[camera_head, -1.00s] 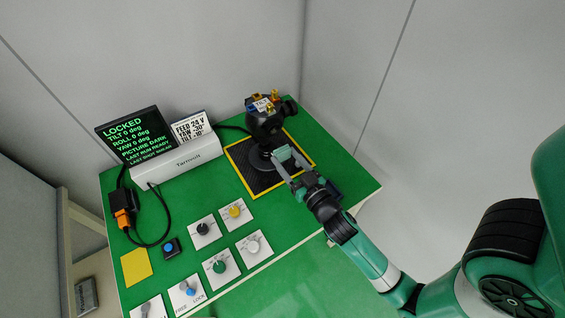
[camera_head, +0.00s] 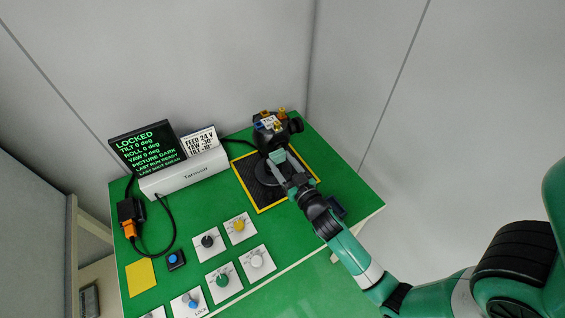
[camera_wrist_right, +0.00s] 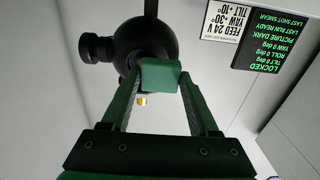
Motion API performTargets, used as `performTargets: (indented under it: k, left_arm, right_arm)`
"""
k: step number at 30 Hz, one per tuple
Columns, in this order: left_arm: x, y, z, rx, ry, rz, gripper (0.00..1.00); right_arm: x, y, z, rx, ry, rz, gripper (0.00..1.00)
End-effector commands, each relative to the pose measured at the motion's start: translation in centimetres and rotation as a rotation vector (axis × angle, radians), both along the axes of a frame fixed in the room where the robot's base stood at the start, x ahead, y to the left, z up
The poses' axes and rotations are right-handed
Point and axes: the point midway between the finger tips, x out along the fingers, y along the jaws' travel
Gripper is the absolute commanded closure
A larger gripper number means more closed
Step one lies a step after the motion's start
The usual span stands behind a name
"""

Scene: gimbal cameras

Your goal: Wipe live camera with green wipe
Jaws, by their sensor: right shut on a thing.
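The black gimbal camera (camera_head: 272,131) stands on a round base on a black mat with a yellow border (camera_head: 247,194). In the right wrist view the camera (camera_wrist_right: 147,38) is a dark round body with a knob at its left. My right gripper (camera_head: 287,167) is shut on the wipe, just in front of the camera's lower part. In the right wrist view the wipe overlaps the camera body; I cannot tell if they touch. My left gripper is not in view.
A display reading LOCKED and PICTURE DARK (camera_head: 146,146) stands on a white box (camera_head: 186,178), beside a FEED 24 V sign (camera_head: 202,143). Knob plates, a blue button (camera_head: 174,259) and a yellow square (camera_head: 140,277) occupy the front left. The front right of the green table is clear.

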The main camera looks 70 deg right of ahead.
Motion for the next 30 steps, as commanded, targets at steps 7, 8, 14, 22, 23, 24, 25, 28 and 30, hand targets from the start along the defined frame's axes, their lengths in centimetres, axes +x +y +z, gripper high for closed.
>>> performTargets:
  k: [7,8,14,22,23,24,25,28,30]
  left_arm:
    - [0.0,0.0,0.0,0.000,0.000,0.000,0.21]
    - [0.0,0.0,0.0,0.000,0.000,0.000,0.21]
    - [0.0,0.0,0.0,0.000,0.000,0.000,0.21]
    - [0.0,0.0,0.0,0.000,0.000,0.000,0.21]
    - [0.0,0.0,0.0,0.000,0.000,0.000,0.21]
    - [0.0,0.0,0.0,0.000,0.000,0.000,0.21]
    - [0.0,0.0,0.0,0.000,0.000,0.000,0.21]
    - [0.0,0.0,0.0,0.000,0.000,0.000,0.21]
    - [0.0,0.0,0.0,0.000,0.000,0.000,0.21]
  right_arm:
    - [0.0,0.0,0.0,0.000,0.000,0.000,0.91]
    - [0.0,0.0,0.0,0.000,0.000,0.000,0.91]
    - [0.3,-0.2,0.0,0.001,-0.001,0.000,0.91]
    - [0.7,-0.5,0.0,0.000,-0.001,0.000,0.91]
    - [0.8,-0.6,0.0,0.000,-0.001,0.000,0.91]
    - [0.8,-0.6,0.0,0.001,-0.001,0.000,0.91]
    - [0.9,-0.7,0.0,0.000,0.000,0.000,0.91]
    - [1.1,-0.8,0.0,0.000,0.000,0.000,0.91]
    - [1.2,-0.9,0.0,0.000,0.000,0.000,0.91]
